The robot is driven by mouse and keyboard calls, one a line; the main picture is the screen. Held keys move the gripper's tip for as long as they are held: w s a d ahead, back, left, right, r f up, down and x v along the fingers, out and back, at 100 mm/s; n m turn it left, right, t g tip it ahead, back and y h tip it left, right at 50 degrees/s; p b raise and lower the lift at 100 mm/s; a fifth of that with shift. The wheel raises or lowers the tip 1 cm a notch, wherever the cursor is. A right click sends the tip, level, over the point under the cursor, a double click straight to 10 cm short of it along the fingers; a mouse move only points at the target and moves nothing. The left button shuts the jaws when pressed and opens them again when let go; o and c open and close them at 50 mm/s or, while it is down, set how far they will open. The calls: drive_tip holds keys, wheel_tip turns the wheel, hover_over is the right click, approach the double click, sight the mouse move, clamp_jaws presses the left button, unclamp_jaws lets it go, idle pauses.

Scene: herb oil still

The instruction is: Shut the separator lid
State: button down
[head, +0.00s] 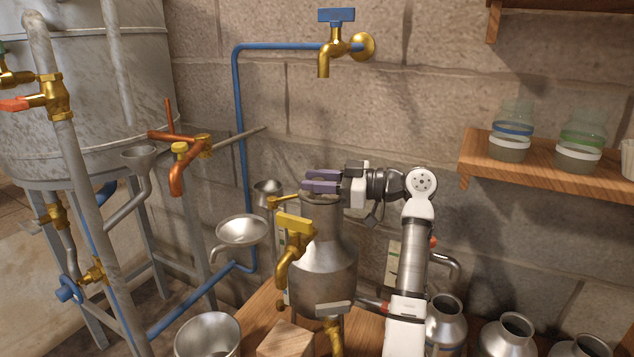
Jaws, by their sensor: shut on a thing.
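The separator (323,262) is a grey metal vessel with a narrowed neck, standing upright in the middle of the head view. A yellow-handled brass tap (293,240) is on its left side. My gripper (312,181), with dark purple fingers, reaches in from the right just above the separator's mouth. Its fingers are close together and shut on what appears to be the separator lid. The lid is hidden or too small to make out at the fingers, so its angle and whether it touches the rim cannot be told.
A metal funnel (242,230) stands left of the separator. A blue pipe (239,130) runs up the block wall to a tap (335,45). Metal cans (445,322) stand at the lower right. A wooden shelf (540,163) holds jars. Open air lies above the gripper.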

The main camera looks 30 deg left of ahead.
drive_tip(key=shift+w+f, duration=0.1)
drive_tip(key=shift+f, duration=0.05)
drive_tip(key=c, duration=1.2)
unclamp_jaws()
drive_tip(key=shift+o, duration=0.2)
drive_tip(key=v, duration=0.7)
drive_tip(key=shift+d, duration=0.3)
